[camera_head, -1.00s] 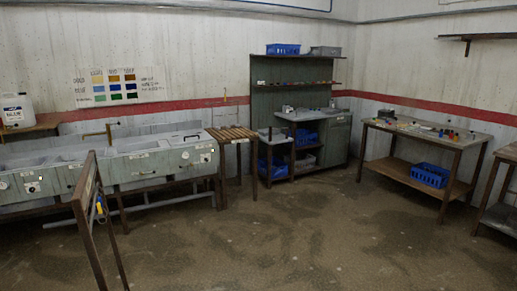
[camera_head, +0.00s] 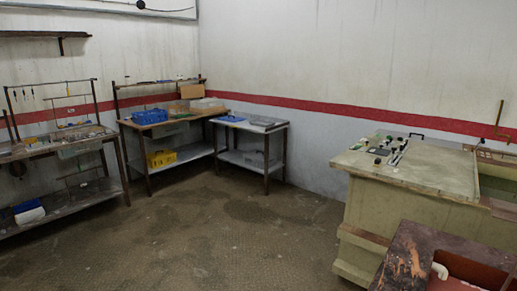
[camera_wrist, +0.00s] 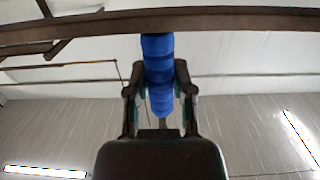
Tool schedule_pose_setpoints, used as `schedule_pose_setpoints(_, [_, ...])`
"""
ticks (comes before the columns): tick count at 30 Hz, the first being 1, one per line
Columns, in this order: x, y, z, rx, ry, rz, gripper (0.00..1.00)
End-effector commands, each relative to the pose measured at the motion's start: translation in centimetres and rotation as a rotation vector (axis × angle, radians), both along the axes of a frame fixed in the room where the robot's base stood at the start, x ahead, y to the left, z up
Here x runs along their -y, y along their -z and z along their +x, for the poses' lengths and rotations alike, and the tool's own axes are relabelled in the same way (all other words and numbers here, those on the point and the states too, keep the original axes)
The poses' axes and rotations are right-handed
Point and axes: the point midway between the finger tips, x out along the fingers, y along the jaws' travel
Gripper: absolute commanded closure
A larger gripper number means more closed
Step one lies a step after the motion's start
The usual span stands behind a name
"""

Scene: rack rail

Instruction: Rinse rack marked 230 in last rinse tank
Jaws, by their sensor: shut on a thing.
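In the wrist view my gripper (camera_wrist: 158,78) has its two fingers on either side of a blue ribbed grip (camera_wrist: 158,50). It is shut on this grip. The grip's upper end meets a long brown bar (camera_wrist: 240,20) that crosses the top of the view; I cannot tell whether they are joined. No marking 230 is readable, and I cannot tell whether the grip belongs to that rack. In the head view a greenish open tank (camera_head: 497,188) stands at the right edge, partly cut off. I cannot tell if it is the last rinse tank. My gripper is outside the head view.
A pale green cabinet (camera_head: 400,215) with small items on top stands right. A rusty red-brown basin (camera_head: 405,250) is at the lower right. Benches (camera_head: 185,118) with blue and yellow crates line the left and back. The middle floor (camera_head: 235,235) is clear.

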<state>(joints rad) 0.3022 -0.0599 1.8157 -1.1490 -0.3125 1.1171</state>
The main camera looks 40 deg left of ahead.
Motion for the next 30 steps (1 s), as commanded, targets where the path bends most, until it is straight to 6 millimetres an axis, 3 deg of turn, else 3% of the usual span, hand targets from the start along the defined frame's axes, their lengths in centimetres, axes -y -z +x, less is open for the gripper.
schedule_pose_setpoints(19, [0.0,-0.6,-0.2,0.003,0.001,-0.001,1.0])
schedule_pose_setpoints(30, [-0.5,-0.6,-2.7,0.004,0.001,-0.001,1.0])
